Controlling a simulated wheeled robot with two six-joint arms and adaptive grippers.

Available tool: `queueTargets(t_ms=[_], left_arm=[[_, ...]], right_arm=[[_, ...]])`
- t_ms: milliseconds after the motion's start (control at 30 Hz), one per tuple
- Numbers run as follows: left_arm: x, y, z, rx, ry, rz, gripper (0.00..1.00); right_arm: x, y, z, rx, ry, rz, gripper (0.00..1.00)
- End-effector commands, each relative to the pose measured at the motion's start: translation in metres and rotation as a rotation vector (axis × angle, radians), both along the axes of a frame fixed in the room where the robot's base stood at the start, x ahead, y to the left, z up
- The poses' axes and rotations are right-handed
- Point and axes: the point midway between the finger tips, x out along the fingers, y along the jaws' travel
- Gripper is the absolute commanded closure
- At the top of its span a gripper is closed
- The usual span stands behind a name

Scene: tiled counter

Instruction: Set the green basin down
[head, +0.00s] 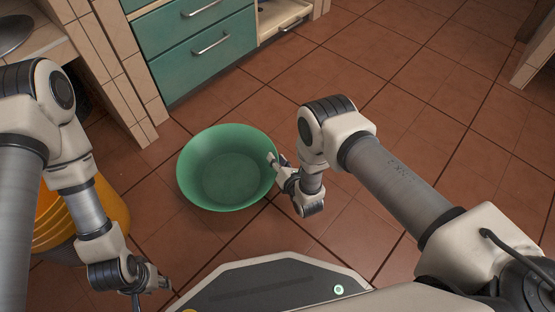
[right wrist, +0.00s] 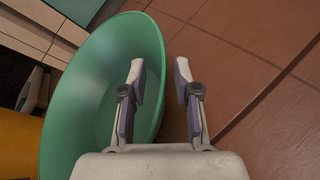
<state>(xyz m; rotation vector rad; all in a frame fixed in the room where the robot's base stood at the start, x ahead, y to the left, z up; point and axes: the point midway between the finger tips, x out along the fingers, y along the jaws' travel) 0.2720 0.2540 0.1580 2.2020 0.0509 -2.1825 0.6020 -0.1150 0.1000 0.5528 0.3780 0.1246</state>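The green basin (head: 225,168) is empty and upright, in the middle of the head view. It looks to be on the tiled floor, though its underside is hidden. It also fills the left half of the right wrist view (right wrist: 85,95). My right gripper (head: 273,168) is at the basin's right rim. In the right wrist view its fingers (right wrist: 160,75) are spread, one over the basin's inside and one outside, with the rim between them and gaps showing. My left gripper (head: 152,287) is low at the left, away from the basin; its finger opening is unclear.
An orange-yellow bucket (head: 112,206) stands at the left, partly behind my left arm. Green drawers (head: 205,50) with metal handles and a tiled counter side (head: 105,60) lie beyond the basin. The floor (head: 300,85) at the right and beyond is clear.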

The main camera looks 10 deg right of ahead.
Motion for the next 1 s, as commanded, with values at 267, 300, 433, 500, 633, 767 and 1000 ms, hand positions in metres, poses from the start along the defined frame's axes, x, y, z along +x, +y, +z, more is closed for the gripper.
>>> queueTargets(t_ms=[267, 300, 433, 500, 633, 767, 1000], left_arm=[[-0.001, 0.000, 0.026, 0.000, 0.003, -0.003, 0.60], [-0.001, 0.000, 0.032, -0.001, 0.004, -0.004, 0.60], [-0.002, -0.001, 0.049, -0.001, 0.006, -0.008, 0.60], [-0.003, -0.001, 0.056, -0.001, 0.008, -0.010, 0.60], [-0.003, -0.001, 0.062, -0.001, 0.009, -0.012, 0.60], [-0.004, -0.001, 0.062, -0.001, 0.010, -0.012, 0.60], [-0.004, -0.001, 0.061, -0.001, 0.010, -0.012, 0.60]], right_arm=[[-0.030, -0.007, 0.019, 0.000, 0.004, -0.001, 0.69], [-0.040, -0.010, 0.022, 0.000, 0.005, -0.001, 0.69], [-0.072, -0.017, 0.033, 0.000, 0.005, -0.001, 0.69], [-0.087, -0.021, 0.038, 0.000, 0.005, -0.001, 0.69], [-0.106, -0.025, 0.041, 0.000, 0.001, 0.000, 0.69], [-0.111, -0.026, 0.041, 0.000, -0.001, -0.001, 0.69], [-0.112, -0.030, 0.040, 0.042, 0.039, -0.023, 0.69]])
